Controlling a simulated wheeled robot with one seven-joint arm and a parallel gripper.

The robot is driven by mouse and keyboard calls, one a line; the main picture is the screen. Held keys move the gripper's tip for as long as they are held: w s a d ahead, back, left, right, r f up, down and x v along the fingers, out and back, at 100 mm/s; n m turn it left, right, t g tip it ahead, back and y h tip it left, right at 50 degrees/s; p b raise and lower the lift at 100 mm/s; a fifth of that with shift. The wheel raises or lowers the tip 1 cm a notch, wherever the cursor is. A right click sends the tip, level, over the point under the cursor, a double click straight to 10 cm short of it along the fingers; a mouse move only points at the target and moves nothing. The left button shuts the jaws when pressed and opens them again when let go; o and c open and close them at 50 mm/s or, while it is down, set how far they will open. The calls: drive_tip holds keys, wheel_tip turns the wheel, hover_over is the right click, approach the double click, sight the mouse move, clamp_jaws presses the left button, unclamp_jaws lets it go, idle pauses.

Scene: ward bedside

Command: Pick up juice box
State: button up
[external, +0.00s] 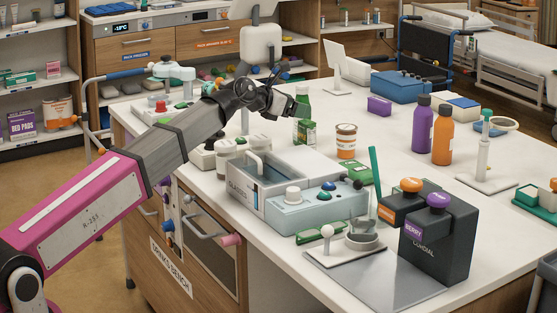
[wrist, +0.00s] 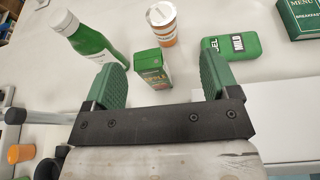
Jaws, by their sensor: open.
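The juice box is a small green carton marked as apple (wrist: 152,68), upright on the white counter. In the external view it (external: 305,133) stands just in front of a green bottle. In the wrist view it lies between and a little beyond the two green finger pads of my gripper (wrist: 160,78), apart from both as far as I can see. In the external view my gripper (external: 292,106) is at the upper left of the carton, partly over the bottle in the picture. The jaws are open and empty.
The green bottle (wrist: 88,40) stands left of the carton, and an orange-and-white cup (wrist: 162,24) stands behind it. A flat green pack (wrist: 231,46) lies to the right. A grey-blue device (external: 315,208) sits nearer the front. Purple (external: 422,124) and orange (external: 443,136) bottles stand further right.

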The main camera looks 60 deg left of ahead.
sight(306, 122)
drive_tip(key=s+a+f, duration=0.2)
drive_tip(key=s+a, duration=0.1)
drive_tip(key=s, duration=0.1)
drive_tip(key=shift+n+g, duration=0.3)
drive_tip(key=shift+n, duration=0.1)
drive_tip(key=shift+x, duration=5.65)
drive_tip(key=shift+s+d+f, duration=0.1)
drive_tip(key=shift+f, duration=0.05)
drive_tip(key=c, duration=1.4)
